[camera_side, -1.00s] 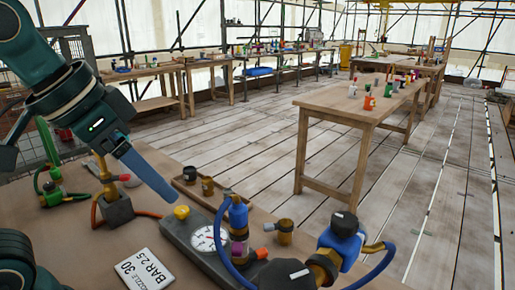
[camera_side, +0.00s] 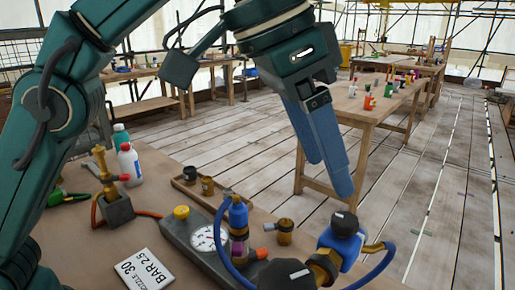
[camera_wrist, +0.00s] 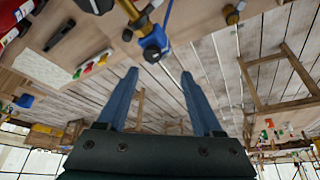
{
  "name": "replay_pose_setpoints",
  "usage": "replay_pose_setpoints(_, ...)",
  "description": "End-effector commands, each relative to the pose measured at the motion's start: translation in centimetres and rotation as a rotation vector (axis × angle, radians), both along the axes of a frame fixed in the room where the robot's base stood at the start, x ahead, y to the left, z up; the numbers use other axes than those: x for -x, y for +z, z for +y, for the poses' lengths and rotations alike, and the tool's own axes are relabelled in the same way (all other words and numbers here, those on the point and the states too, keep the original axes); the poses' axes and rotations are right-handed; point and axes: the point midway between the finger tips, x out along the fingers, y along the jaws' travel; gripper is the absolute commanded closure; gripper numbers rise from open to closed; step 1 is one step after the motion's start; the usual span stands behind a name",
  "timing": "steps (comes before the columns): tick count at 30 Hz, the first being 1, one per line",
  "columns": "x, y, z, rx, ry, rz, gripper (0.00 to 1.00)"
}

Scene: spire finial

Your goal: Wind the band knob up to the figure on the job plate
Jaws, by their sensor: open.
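The white job plate (camera_side: 148,271) lies on the bench at lower left in the side view. I read "30" and "BAR 2.5" on it, with a smaller line I cannot make out. A blue valve body (camera_side: 343,243) with a black, white-marked knob (camera_side: 344,223) stands at lower right. A second black knob (camera_side: 285,275) is cut by the bottom edge; I cannot tell which is the band knob. A round dial gauge (camera_side: 208,238) sits on a grey block. My gripper (camera_side: 328,178) is open and empty above the blue valve, apart from it. The wrist view shows the valve (camera_wrist: 153,46) beyond the fingertips.
A blue hose (camera_side: 378,268) loops off the valve. A blue-topped fitting (camera_side: 238,214), a brass fitting (camera_side: 285,230) and a yellow knob (camera_side: 181,212) stand close by. Bottles (camera_side: 129,164) and a brass valve (camera_side: 104,172) stand at left. Another table (camera_side: 340,100) stands behind.

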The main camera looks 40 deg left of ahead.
Motion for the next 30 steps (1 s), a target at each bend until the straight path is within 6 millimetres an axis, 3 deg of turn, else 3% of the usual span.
replay_pose_setpoints(4,0.4,-1.6,-1.3,-0.024,-0.034,0.035,0.32)
replay_pose_setpoints(30,-1.1,-6.1,-2.4,-0.019,-0.036,0.029,0.32)
